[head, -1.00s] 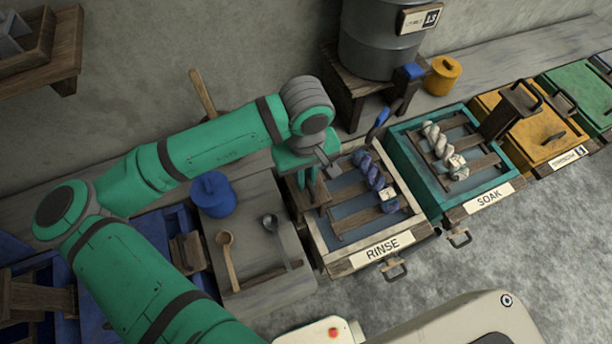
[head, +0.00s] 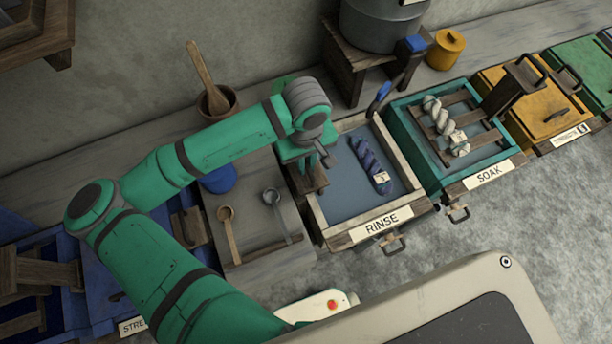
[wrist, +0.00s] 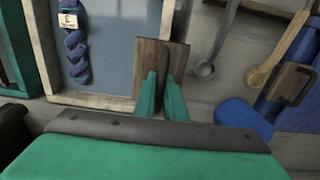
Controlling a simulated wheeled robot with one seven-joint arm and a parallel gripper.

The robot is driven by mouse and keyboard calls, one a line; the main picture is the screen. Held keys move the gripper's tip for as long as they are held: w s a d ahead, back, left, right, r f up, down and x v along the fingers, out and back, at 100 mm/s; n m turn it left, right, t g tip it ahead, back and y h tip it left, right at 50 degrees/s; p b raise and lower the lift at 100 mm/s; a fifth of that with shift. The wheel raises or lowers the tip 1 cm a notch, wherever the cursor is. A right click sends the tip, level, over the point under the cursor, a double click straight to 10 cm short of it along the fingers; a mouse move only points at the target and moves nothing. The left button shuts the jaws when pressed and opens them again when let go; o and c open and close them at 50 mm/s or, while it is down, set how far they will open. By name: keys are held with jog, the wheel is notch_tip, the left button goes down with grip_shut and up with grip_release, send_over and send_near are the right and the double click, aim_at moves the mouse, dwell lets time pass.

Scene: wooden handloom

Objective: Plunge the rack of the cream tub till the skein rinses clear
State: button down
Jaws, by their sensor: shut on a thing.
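The cream tub (head: 404,160) labelled RINSE holds grey-blue water (head: 343,202). The blue skein (head: 364,155), twisted and with a pale tag, lies in it; it also shows in the wrist view (wrist: 76,58). My gripper (head: 306,163) is at the tub's left side, shut on the wooden handle of the rack (head: 314,182). In the wrist view my fingers (wrist: 162,88) close on that handle's brown board (wrist: 148,58). The rack's slats do not show; the water hides them.
The teal SOAK tub (head: 401,135) with a pale skein on its rack stands to the right, beside a yellow tub (head: 545,125). Two ladles, one wooden (head: 230,235), lie on the grey bench at left.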

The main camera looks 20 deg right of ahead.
jog(key=shift+a+f, duration=0.1)
jog(key=shift+f, duration=4.45)
jog(key=shift+r, duration=7.75)
jog(key=c, duration=0.6)
grip_release()
jog(key=shift+o, duration=0.2)
notch_tip(320, 180, up, 7)
